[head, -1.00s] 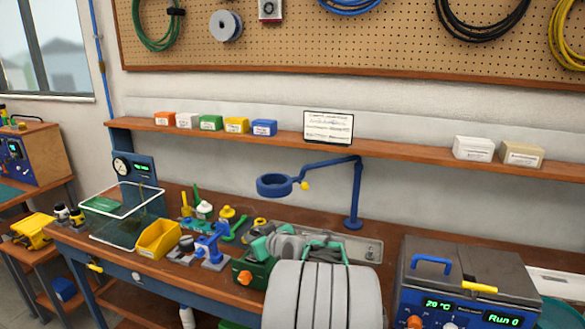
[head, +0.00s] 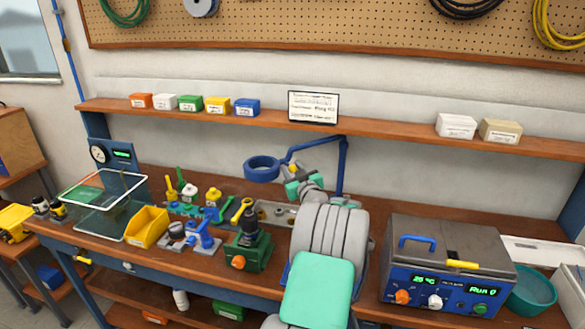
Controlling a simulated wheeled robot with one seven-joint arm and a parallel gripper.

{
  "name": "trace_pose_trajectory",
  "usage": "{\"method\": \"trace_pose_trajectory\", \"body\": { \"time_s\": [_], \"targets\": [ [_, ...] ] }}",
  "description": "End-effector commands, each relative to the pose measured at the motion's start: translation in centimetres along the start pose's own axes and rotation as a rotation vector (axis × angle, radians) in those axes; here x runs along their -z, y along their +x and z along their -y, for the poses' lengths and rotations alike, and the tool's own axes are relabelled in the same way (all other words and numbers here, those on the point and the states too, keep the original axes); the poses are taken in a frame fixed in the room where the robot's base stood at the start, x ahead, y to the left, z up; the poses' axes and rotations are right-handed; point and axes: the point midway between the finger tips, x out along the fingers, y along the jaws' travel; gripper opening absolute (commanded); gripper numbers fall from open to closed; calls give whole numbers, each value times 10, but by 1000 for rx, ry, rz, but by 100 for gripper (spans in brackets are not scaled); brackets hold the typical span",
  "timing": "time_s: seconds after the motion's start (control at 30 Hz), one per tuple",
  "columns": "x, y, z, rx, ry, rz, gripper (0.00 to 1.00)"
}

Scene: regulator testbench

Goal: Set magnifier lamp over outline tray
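The blue magnifier lamp has a round head (head: 262,169) on a jointed arm from a post (head: 342,172) at the back of the bench. A small yellow knob shows beside its head. A grey tray with round shapes (head: 278,211), apparently the outline tray, lies on the bench below the lamp; my arm hides its right part. My gripper (head: 296,176) is at the lamp's arm, just right of the head and near the knob. Its fingers are small and partly hidden, so I cannot tell whether they touch or grip the lamp.
A green block with a black cylinder (head: 248,240) stands left of my arm. Small fittings (head: 200,235), a yellow bin (head: 147,227) and a clear box (head: 105,200) are further left. A blue-grey control unit (head: 445,275) stands right. A shelf (head: 380,133) runs above the lamp.

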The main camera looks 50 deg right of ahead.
Motion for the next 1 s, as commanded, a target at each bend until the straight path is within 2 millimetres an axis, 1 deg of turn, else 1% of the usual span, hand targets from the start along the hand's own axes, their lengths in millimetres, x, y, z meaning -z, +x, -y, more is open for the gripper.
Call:
{"method": "trace_pose_trajectory", "body": {
  "time_s": [0.07, 0.5, 1.0],
  "targets": [
    [0, 0, 0, -1, 0, 0, 35],
    [-1, -1, -1, -1, 0, 2, 0],
    [-1, -1, -1, -1, 1, 2, 0]
  ]
}}
